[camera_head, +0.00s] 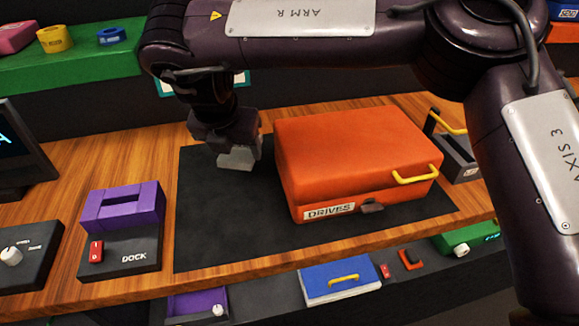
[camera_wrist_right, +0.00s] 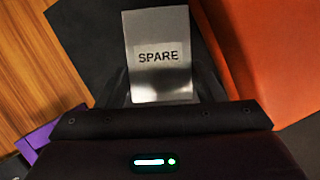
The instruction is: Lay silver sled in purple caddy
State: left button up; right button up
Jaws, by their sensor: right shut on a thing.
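My right gripper (camera_head: 238,145) is shut on the silver sled (camera_head: 236,160), holding it over the dark mat just left of the orange case. In the right wrist view the sled (camera_wrist_right: 158,50) is a flat silver block with a label reading SPARE. The purple caddy (camera_head: 123,207) is a slotted block on the black DOCK unit at the left, apart from the sled and in front of it to the left. A corner of purple (camera_wrist_right: 38,137) shows at the lower left of the wrist view. My left gripper is not in view.
The closed orange DRIVES case (camera_head: 345,155) stands close to the right of my gripper. A black knob box (camera_head: 28,255) sits left of the dock. The dark mat (camera_head: 220,235) is bare in front. A lower shelf holds a purple bin (camera_head: 185,306) and a blue box (camera_head: 340,280).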

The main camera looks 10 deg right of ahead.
aim_at(235, 167)
jog(key=f, duration=0.3)
jog(key=s+f, duration=0.1)
jog(key=shift+a+f, duration=0.15)
jog(key=shift+a, duration=0.1)
jog(key=shift+f, duration=0.3)
notch_tip(235, 167, down, 3)
jog(key=shift+w+f, duration=0.1)
jog(key=shift+f, duration=0.3)
jog(key=o, duration=0.6)
jog(key=shift+f+b, duration=0.1)
jog(key=shift+b, duration=0.2)
jog(key=o, duration=0.5)
jog(key=shift+c, duration=0.2)
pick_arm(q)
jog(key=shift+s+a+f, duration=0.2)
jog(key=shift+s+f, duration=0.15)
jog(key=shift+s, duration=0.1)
